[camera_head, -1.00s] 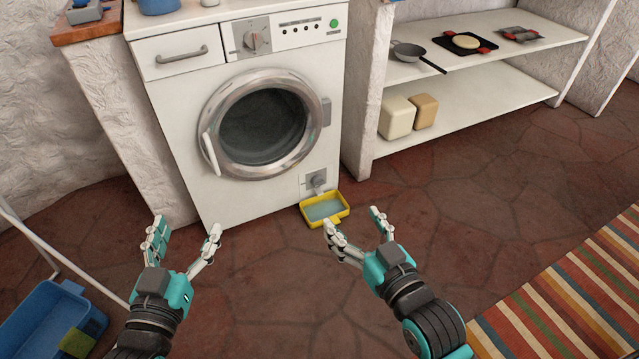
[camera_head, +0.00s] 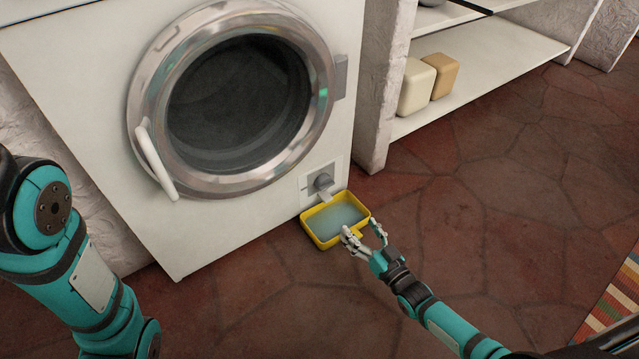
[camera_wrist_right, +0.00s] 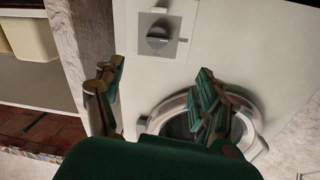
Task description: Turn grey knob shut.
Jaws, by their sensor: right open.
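The grey knob (camera_head: 323,182) sits on a small plate low at the right front of the white washing machine (camera_head: 225,225), with a short spout-like piece under it. In the right wrist view the knob (camera_wrist_right: 157,38) is near the top, beyond my fingertips. My right gripper (camera_head: 364,231) is open and empty, over the front right edge of the yellow tray (camera_head: 322,245), a little apart from the knob. Its spread fingers also show in the right wrist view (camera_wrist_right: 160,72). My left arm shows at the left, but its gripper is out of view.
The tray holds bluish water and stands on the floor under the knob. The round door (camera_head: 140,100) is above left. A shelf (camera_head: 480,75) with two blocks stands at the right. A striped rug (camera_head: 615,305) lies far right. The stone floor between is clear.

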